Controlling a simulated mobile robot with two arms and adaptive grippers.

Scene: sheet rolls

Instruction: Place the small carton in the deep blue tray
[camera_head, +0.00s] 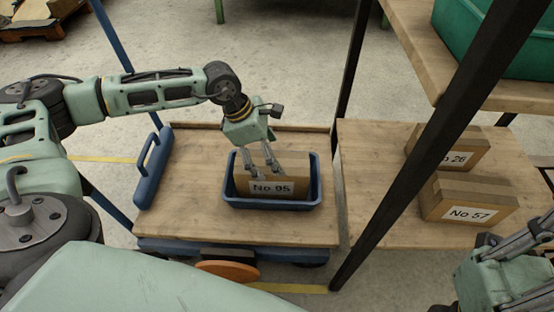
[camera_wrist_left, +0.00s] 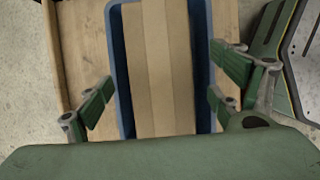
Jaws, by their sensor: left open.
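The small carton (camera_head: 280,187), brown with a "No 95" label, sits inside the deep blue tray (camera_head: 272,204) on the wooden cart top. In the left wrist view the carton (camera_wrist_left: 157,70) lies between the walls of the tray (camera_wrist_left: 118,60). My left gripper (camera_head: 271,168) is over the carton at the tray. In the left wrist view its green fingers (camera_wrist_left: 157,103) are spread wide on either side of the carton, apart from it. My right gripper (camera_head: 520,245) is at the lower right edge, partly cut off, and its finger opening cannot be made out.
Two other cartons, "No 26" (camera_head: 447,148) and "No 57" (camera_head: 467,199), stand on the wooden shelf (camera_head: 370,170) to the right. A black post (camera_head: 440,150) rises between cart and shelf. A green crate (camera_head: 500,35) sits on the upper shelf. The cart top left of the tray is clear.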

